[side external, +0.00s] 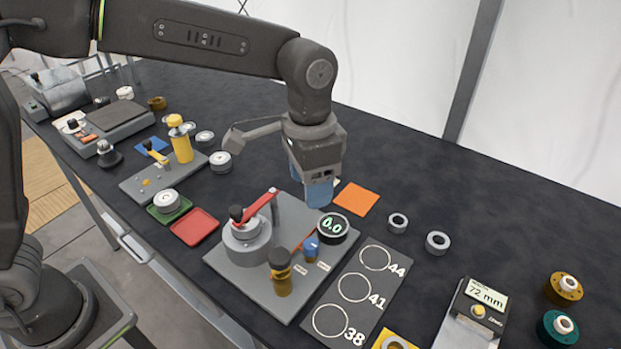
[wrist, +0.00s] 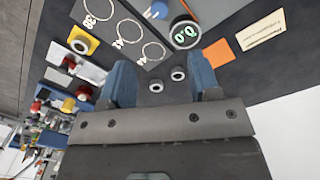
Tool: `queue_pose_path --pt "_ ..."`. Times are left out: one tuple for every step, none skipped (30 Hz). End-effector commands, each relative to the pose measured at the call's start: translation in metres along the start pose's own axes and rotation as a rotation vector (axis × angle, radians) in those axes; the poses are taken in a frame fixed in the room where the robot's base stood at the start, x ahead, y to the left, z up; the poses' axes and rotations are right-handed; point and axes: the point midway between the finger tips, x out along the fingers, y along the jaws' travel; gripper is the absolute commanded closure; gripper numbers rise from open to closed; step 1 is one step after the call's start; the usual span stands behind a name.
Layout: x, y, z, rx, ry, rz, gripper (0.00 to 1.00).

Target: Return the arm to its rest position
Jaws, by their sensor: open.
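My gripper (side external: 318,192) hangs above the grey fixture plate (side external: 228,262), close to the round display that reads 0.0 (side external: 332,227). In the wrist view my gripper (wrist: 162,88) shows two blue fingers spread apart with nothing between them. Two small grey rings (wrist: 167,80) lie on the dark table beyond the fingertips in that view. In the side view the gripper is raised above the table and touches nothing that I can see. The display also shows in the wrist view (wrist: 185,34).
A red lever (side external: 258,206) and a brass-coloured post (side external: 281,280) stand on the plate. An orange square (side external: 356,199) lies behind it. A board with rings marked 44, 41 and 38 (side external: 375,282) is to the right.

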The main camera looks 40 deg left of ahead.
Motion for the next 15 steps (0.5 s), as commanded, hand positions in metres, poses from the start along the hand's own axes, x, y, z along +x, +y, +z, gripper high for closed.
queue_pose_path --pt "0.0 0.0 0.0 0.0 0.0 0.0 0.44" --pt "0.0 0.0 0.0 0.0 0.0 0.0 0.44" --pt "0.0 0.0 0.0 0.0 0.001 0.0 0.44" --pt "-0.001 -0.001 0.001 -0.002 0.002 0.0 0.44" --pt "-0.002 -0.002 0.002 -0.005 0.005 -0.001 0.44" --pt "-0.005 -0.004 0.005 -0.012 0.012 -0.002 0.44" --pt "-0.008 -0.006 0.008 -0.021 0.02 -0.004 0.44" --pt "-0.012 -0.01 0.013 -0.033 0.03 -0.006 0.44" --pt "-0.019 -0.015 0.021 -0.052 0.048 -0.01 0.44" --pt "-0.025 -0.02 0.028 -0.07 0.064 -0.014 0.44" --pt "-0.031 -0.025 0.036 -0.09 0.082 -0.018 0.44" --pt "-0.039 -0.032 0.05 -0.119 0.107 -0.024 0.44" --pt "-0.044 -0.037 0.06 -0.142 0.128 -0.03 0.44" --pt "-0.049 -0.042 0.071 -0.165 0.148 -0.036 0.44" --pt "-0.055 -0.048 0.085 -0.196 0.176 -0.045 0.44"
